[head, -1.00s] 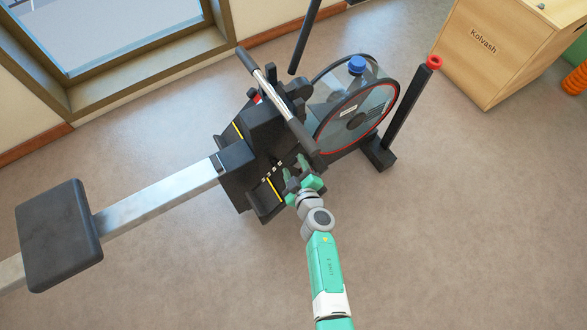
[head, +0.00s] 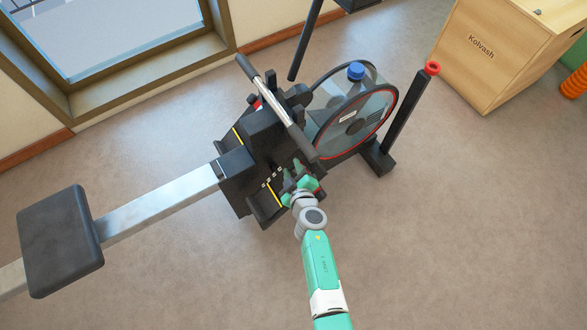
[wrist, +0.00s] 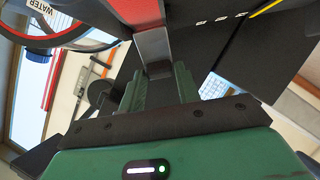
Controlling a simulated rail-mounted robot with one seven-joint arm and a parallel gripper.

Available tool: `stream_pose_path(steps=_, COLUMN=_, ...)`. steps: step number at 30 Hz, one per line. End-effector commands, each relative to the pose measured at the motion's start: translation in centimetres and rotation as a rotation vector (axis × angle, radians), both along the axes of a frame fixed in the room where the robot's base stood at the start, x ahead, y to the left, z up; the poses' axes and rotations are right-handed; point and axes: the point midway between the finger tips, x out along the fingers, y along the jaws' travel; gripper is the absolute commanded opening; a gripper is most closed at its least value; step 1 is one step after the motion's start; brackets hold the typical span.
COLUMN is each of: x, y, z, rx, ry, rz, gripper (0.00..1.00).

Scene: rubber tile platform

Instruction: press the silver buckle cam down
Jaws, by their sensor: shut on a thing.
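The silver buckle cam (wrist: 153,48) shows in the wrist view as a grey metal piece running down between my fingers. Its upper end meets a red part (wrist: 138,12). My gripper (wrist: 160,88) has its two green fingers on either side of the metal piece and is shut on it. The fingertips partly hide its lower end. In the head view my gripper (head: 292,170) is at the near footplate of the rowing machine (head: 262,150), below the handle. The buckle is too small and covered to make out there.
The rower's handle bar (head: 277,105) crosses just above my gripper. The round water tank (head: 355,118) with a blue cap stands to the right, beside a black post (head: 408,112). The seat (head: 60,240) is far left on its rail. The near floor is clear.

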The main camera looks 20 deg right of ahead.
Motion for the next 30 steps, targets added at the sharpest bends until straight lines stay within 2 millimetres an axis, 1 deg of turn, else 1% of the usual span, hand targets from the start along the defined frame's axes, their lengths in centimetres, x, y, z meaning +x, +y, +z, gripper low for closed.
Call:
stream_pose_path(steps=1, x=0.1, y=-0.1, z=0.4, rx=-0.003, ry=0.014, rz=-0.011, gripper=0.10)
stream_pose_path(steps=14, x=1.5, y=0.4, z=0.2, rx=-0.023, ry=0.185, rz=-0.150, gripper=0.10)
stream_pose_path(steps=30, x=3.7, y=0.0, z=-1.3, rx=-0.065, ry=0.500, rz=-0.417, gripper=0.10)
